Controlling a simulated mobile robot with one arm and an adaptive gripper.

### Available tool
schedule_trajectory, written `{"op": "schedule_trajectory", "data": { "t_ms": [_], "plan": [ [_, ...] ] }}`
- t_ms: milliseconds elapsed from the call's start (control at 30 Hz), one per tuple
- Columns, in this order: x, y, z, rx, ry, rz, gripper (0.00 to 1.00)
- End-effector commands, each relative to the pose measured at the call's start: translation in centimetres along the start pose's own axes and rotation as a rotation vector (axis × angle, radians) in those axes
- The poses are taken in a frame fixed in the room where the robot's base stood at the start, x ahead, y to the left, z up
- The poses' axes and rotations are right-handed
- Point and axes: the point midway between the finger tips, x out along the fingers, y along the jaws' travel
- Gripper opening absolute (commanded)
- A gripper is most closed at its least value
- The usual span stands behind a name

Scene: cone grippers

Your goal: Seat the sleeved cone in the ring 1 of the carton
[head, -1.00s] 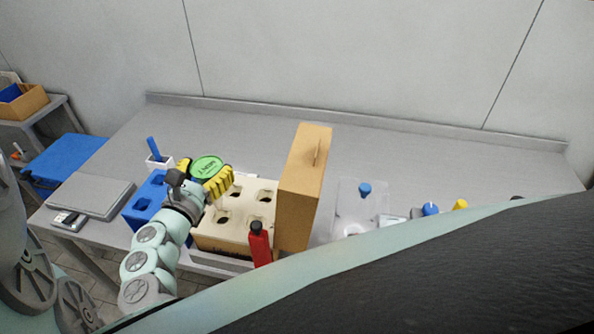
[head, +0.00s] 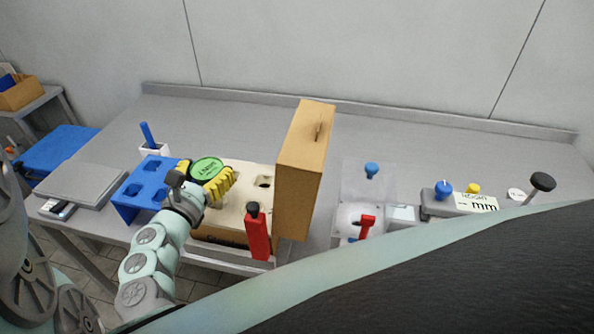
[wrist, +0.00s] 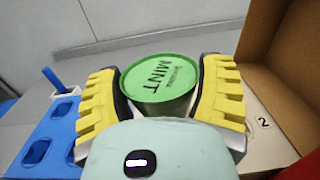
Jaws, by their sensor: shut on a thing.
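My gripper (head: 204,181) has yellow ribbed fingers and is shut on the sleeved cone (head: 208,169), whose round green lid faces up. In the wrist view the lid of the cone (wrist: 160,78) reads "MINT" and sits between both fingers (wrist: 160,92); its lower part is hidden. The carton (head: 238,212) is a beige box with holes in its top and a tall brown lid (head: 307,165) standing open at its right. The cone is over the left part of the carton. Ring 1 is hidden behind my gripper; a label "2" (wrist: 263,123) shows right of it.
A red bottle-like object (head: 257,232) stands in front of the carton. Grey bench (head: 220,120) is clear at the back.

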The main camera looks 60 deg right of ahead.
Motion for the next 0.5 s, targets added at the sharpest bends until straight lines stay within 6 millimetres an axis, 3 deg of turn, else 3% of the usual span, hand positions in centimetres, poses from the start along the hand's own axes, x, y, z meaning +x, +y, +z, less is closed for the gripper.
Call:
{"op": "schedule_trajectory", "data": {
  "t_ms": [500],
  "plan": [
    [0.03,-0.12,-0.67,0.0,0.0,-0.003,0.33]
  ]
}}
